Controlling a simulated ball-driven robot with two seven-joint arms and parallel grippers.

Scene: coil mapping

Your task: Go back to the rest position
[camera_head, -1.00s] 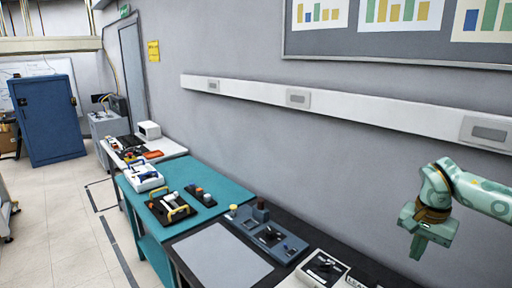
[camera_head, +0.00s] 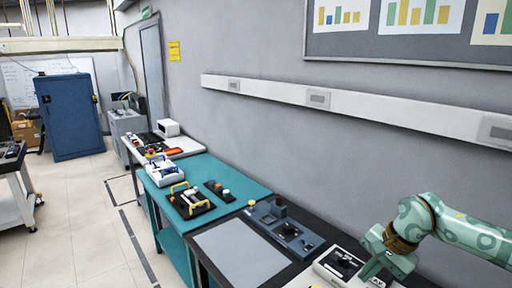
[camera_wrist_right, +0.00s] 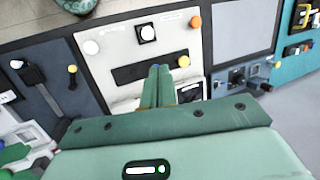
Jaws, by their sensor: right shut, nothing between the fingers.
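My right gripper (camera_head: 372,270) hangs at the lower right of the head view, low over the dark bench's near end, by a white device. In the right wrist view its two green fingers (camera_wrist_right: 158,72) are together with nothing between them. Behind the fingertips lies a white panel (camera_wrist_right: 125,52) with a dark slot and several round knobs. I cannot tell whether the fingertips touch it. My left gripper is not in view.
A dark bench with a grey mat (camera_head: 243,252) and a blue-grey device (camera_head: 285,230) runs along the wall. A teal table (camera_head: 235,183) with trays stands beyond. A white cart (camera_head: 20,195) is at the left. Bare floor (camera_head: 90,230) lies left of the benches.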

